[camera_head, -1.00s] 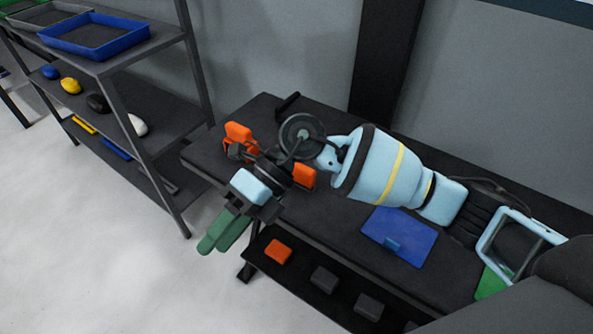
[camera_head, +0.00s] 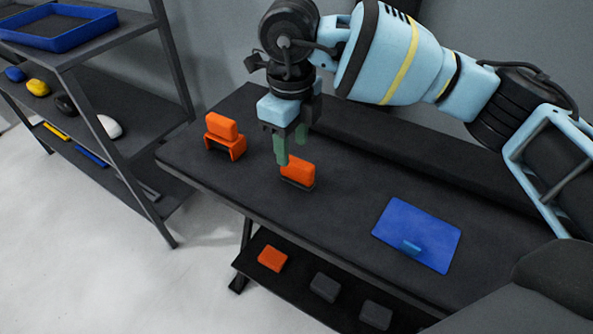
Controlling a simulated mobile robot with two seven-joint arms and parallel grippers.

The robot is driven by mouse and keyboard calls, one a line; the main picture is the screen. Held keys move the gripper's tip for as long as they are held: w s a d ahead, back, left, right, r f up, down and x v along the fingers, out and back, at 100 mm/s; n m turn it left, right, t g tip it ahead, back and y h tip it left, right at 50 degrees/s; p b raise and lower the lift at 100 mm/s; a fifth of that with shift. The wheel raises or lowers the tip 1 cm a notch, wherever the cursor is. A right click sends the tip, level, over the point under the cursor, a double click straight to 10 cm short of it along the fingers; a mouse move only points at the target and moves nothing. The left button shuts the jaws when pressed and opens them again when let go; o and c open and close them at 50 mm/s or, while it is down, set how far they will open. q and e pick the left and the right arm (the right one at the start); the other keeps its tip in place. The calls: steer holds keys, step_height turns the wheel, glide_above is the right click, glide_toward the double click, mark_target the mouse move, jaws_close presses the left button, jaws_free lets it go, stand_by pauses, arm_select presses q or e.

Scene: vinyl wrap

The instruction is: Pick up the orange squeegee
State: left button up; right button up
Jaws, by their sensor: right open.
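An orange block with a dark lower edge (camera_head: 297,171), which looks like the squeegee, stands on the dark workbench (camera_head: 340,215). My right gripper (camera_head: 291,147) points down with its two green fingers apart and nothing between them. Its fingertips are close above and slightly left of the block, overlapping its upper left edge in the picture. I cannot tell whether they touch it. A second orange piece, a block on an orange stand (camera_head: 224,137), is to the left on the bench. My left gripper is out of view.
A blue sheet with a small blue piece (camera_head: 420,232) lies right on the bench. Under the bench, a shelf holds an orange block (camera_head: 272,258) and dark blocks (camera_head: 324,287). A shelf rack (camera_head: 140,150) with a blue tray (camera_head: 58,28) stands left.

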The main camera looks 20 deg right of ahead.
mark_target(295, 162)
steer(key=shift+s+d+f, duration=0.1)
steer(key=shift+d+f, duration=0.1)
steer(key=shift+f, duration=1.6)
steer(key=shift+s+d+f, duration=0.1)
steer(key=shift+d+f, duration=0.1)
steer(key=shift+f, duration=1.55)
jaws_close()
steer(key=shift+r, duration=0.1)
steer(key=shift+r, duration=0.4)
steer(key=r, duration=0.2)
steer(key=shift+s+a+r, duration=0.2)
steer(key=shift+a+r, duration=0.1)
steer(key=shift+r, duration=0.1)
steer(key=s+a+r, duration=0.1)
steer(key=s+a, duration=0.9)
steer(key=a, duration=0.1)
steer(key=shift+s+r, duration=0.15)
steer(key=shift+s, duration=0.15)
steer(key=shift+a, duration=0.1)
